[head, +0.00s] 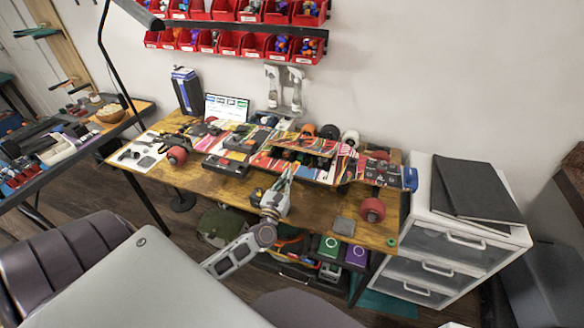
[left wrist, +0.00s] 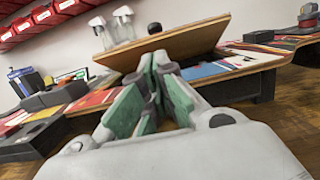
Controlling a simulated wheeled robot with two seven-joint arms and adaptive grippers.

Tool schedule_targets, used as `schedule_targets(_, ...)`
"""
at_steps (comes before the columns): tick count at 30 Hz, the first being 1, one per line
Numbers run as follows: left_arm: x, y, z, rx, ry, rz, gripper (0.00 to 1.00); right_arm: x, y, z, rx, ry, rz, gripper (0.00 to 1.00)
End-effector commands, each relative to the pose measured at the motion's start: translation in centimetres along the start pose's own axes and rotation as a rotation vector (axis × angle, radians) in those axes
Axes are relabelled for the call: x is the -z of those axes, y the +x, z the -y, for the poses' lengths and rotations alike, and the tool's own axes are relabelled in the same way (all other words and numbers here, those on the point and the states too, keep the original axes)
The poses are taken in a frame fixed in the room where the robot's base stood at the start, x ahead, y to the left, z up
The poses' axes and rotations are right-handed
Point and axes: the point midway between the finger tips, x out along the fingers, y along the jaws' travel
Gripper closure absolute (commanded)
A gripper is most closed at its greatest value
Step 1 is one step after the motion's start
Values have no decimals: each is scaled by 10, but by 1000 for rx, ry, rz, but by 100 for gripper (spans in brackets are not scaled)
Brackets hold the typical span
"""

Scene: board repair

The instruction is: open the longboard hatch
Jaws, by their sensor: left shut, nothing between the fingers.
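The longboard (head: 218,147) lies along the wooden table, brightly patterned, with red wheels at its ends. Its hatch (head: 303,146) is a patterned panel near the middle of the deck. In the left wrist view the hatch (left wrist: 190,42) is raised and tilted, its plain brown underside facing my gripper. My left gripper (head: 289,172) is shut and empty at the hatch's near side; in the left wrist view its green-padded fingertips (left wrist: 157,66) are at the hatch's lower edge. I cannot tell whether they touch it. My right gripper is not in view.
The table (head: 317,216) holds loose parts around the board. A tablet (head: 227,108) and a dark blue box (head: 187,91) stand behind it. Red bins (head: 230,42) line the wall. White drawers (head: 455,240) stand right of the table; a chair (head: 75,260) is front left.

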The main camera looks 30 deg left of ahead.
Motion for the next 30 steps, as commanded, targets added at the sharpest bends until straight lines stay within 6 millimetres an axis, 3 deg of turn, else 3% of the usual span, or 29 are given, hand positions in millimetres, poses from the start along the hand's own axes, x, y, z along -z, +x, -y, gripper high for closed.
schedule_targets(17,-1,38,0,0,1,0,100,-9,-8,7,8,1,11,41)
schedule_targets(30,-1,74,0,1,1,0,100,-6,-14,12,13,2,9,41)
